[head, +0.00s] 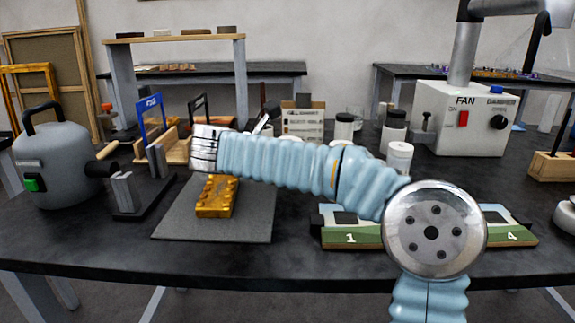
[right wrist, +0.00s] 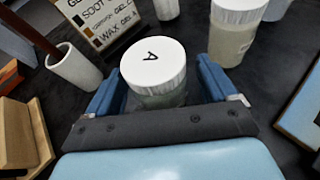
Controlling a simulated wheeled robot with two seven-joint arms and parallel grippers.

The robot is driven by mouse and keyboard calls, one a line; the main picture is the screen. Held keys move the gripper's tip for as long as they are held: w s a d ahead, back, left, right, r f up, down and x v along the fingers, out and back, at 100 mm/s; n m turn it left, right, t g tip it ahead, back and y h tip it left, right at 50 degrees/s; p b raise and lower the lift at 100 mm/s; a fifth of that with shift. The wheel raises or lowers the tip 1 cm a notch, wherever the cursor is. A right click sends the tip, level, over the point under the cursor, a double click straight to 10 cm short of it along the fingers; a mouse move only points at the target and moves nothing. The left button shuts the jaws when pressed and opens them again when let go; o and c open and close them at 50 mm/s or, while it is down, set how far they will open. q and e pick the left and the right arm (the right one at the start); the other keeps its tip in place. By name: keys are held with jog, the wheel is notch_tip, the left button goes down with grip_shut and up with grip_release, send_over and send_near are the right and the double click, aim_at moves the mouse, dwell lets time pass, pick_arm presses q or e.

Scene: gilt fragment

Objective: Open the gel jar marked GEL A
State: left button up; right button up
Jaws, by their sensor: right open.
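The jar marked A (right wrist: 155,75) stands upright in the right wrist view. Its white ribbed lid is on, with a black "A" turned sideways on top; the clear body below looks greenish. My right gripper (right wrist: 160,68) is open, with one blue finger on each side of the jar. I cannot tell whether either finger touches it. In the head view my right arm crosses the middle of the table and hides this gripper; I cannot make out the jar there. My left gripper is not in view.
A label card (right wrist: 100,22), a white cup (right wrist: 75,68) and another lidded jar (right wrist: 235,35) stand close around. A gold fragment (head: 217,198) lies on a grey mat (head: 250,222). A green numbered rack (head: 350,237) is at front right, a FAN box (head: 465,118) behind.

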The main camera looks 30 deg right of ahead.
jog(key=c, duration=1.3)
jog(key=shift+r, duration=0.5)
notch_tip(320, 180, up, 3)
jog(key=shift+s+a+f+p, duration=0.1)
jog(key=shift+a+p, duration=0.05)
jog(key=shift+p, duration=0.35)
jog(key=shift+s+a+r+p, duration=0.25)
jog(key=shift+s+a+r, duration=1.2)
jog(key=shift+s, duration=0.4)
jog(key=shift+s+a+r+p, duration=0.2)
jog(key=shift+s+a+r, duration=1)
jog(key=shift+s+r, duration=0.55)
jog(key=shift+s+a+r+p, duration=0.25)
jog(key=shift+s+a+r, duration=1.1)
jog(key=shift+s, duration=0.65)
